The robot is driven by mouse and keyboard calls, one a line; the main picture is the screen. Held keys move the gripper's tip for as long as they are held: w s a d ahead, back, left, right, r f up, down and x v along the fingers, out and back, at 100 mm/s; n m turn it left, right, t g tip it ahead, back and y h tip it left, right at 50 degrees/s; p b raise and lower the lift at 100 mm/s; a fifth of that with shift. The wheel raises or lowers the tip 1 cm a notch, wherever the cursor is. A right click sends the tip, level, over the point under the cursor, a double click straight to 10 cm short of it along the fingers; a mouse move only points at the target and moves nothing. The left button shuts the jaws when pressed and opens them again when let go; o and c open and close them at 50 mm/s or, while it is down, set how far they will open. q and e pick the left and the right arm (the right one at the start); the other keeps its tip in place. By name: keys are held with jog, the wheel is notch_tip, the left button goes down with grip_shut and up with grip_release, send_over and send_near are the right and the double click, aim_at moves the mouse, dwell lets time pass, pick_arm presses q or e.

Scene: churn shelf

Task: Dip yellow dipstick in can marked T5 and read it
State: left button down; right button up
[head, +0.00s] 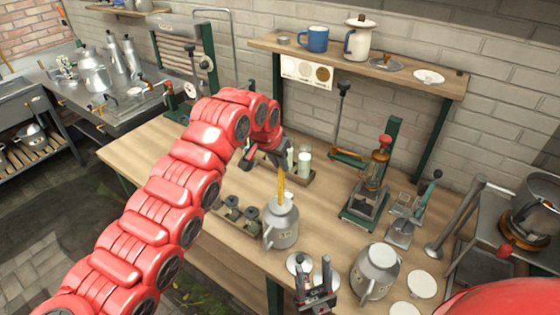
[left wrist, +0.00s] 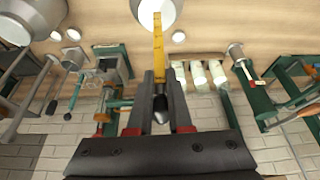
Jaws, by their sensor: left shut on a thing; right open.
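My left gripper (head: 272,158) is shut on the yellow dipstick (head: 281,186), which points down at a grey can (head: 283,236). The dipstick's lower end meets the can's mouth; I cannot tell how far it is inside. In the left wrist view the gripper (left wrist: 161,85) grips the dipstick (left wrist: 158,48), whose far end overlaps a pale round opening. A second grey can (head: 372,278) with a pale top stands to the right, nearer the front. No T5 mark is readable on either can. My right gripper (head: 317,285) is open and empty at the bottom, between the cans.
A rack with pale bottles (head: 304,165) stands behind the first can, and small dark items (head: 232,210) stand to its left. A green press (head: 370,180) is at the right. A shelf (head: 420,82) with a blue mug (head: 314,39) hangs above. White discs (head: 421,283) lie at front right.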

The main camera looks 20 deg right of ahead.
aim_at(280, 196)
pick_arm(q)
jog(key=shift+f+b, duration=4.3)
jog(key=shift+f, duration=1.8)
jog(key=shift+f+b, duration=0.35)
jog(key=shift+f, duration=0.15)
notch_tip(280, 196, up, 19)
jog(key=p, duration=0.9)
jog(key=shift+r+p, duration=0.1)
jog(key=shift+p, duration=0.2)
